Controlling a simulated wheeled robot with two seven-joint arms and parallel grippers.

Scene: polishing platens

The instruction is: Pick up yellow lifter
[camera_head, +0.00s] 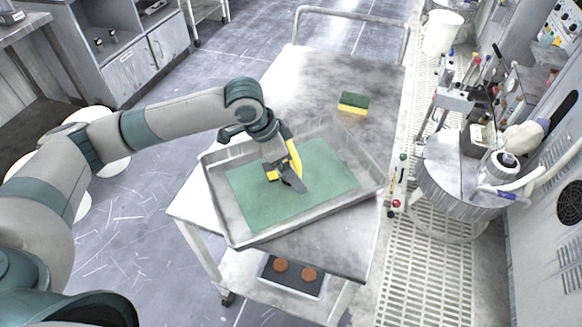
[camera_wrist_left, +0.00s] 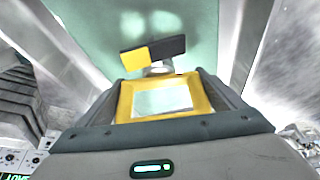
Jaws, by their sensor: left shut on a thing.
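The yellow lifter (camera_head: 294,157) is at my left gripper (camera_head: 283,175), over the green mat in the grey tray. In the left wrist view it shows as a yellow frame (camera_wrist_left: 125,103) between the two dark sides of the gripper (camera_wrist_left: 165,84). A short bar, part yellow and part black (camera_wrist_left: 153,50), shows just beyond the frame. The left gripper is shut on the lifter and points down. Whether the lifter touches the mat I cannot tell. My right gripper is out of view.
The shallow grey tray (camera_head: 214,200) with the green mat (camera_head: 318,178) sits on a metal cart (camera_head: 300,85). A green and yellow sponge (camera_head: 353,103) lies behind it. A lower shelf holds a tray with two brown discs (camera_head: 309,274). A round machine (camera_head: 445,180) stands to the right.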

